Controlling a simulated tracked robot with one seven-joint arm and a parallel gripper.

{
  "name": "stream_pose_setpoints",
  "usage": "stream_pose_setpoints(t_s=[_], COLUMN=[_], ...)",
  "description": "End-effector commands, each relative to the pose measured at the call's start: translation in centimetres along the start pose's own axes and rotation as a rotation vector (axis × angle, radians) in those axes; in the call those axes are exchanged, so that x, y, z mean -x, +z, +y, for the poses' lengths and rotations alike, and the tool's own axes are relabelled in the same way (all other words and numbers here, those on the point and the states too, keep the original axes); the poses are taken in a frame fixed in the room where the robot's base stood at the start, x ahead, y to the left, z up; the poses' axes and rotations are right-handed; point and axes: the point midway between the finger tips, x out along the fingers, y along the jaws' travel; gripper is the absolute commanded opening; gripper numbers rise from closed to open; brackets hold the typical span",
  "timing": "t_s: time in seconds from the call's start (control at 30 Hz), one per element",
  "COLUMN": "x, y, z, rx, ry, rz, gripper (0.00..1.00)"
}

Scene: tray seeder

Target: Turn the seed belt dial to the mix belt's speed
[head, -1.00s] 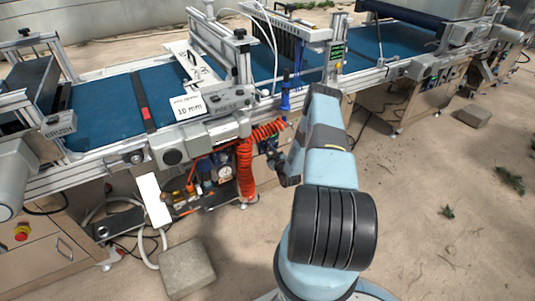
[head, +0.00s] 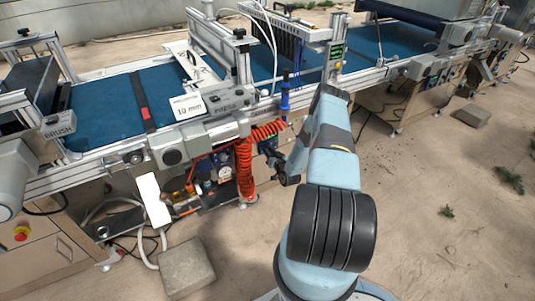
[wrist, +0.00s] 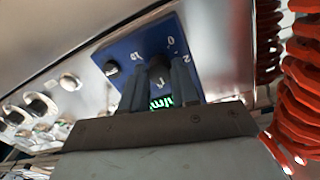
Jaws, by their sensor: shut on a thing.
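In the wrist view a blue control panel (wrist: 125,50) carries a dark dial (wrist: 158,72) with white figures around it; a 0 and a 2 show at its right. My gripper (wrist: 161,68) is shut on this dial, one finger on each side. A green lit readout (wrist: 161,102) shows between the fingers, partly hidden, and I cannot read its value. A second black knob (wrist: 112,67) sits at the panel's left. In the head view my arm reaches down to the machine's front, and its end is too small to make out the dial.
Orange-red coiled hose (head: 245,168) hangs close to the left of my arm; it also fills the right side of the wrist view (wrist: 302,85). Blue belts (head: 105,110) run along the machine. A small screen with green text (head: 337,51) stands above. Open floor lies right.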

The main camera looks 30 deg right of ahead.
Motion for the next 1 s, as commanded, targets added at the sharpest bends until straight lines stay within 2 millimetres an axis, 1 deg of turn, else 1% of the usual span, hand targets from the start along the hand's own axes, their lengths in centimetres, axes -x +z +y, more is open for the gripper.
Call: stream_pose_setpoints(t_s=[0.6,0.8,1.0], x=[0.10,0.09,0.10], y=[0.12,0.07,0.09], z=[0.03,0.08,0.09], rx=[-0.576,-0.722,-0.821], ry=[-0.005,-0.007,-0.009], rz=[-0.033,-0.039,-0.045], gripper=[0.00,0.00,0.00])
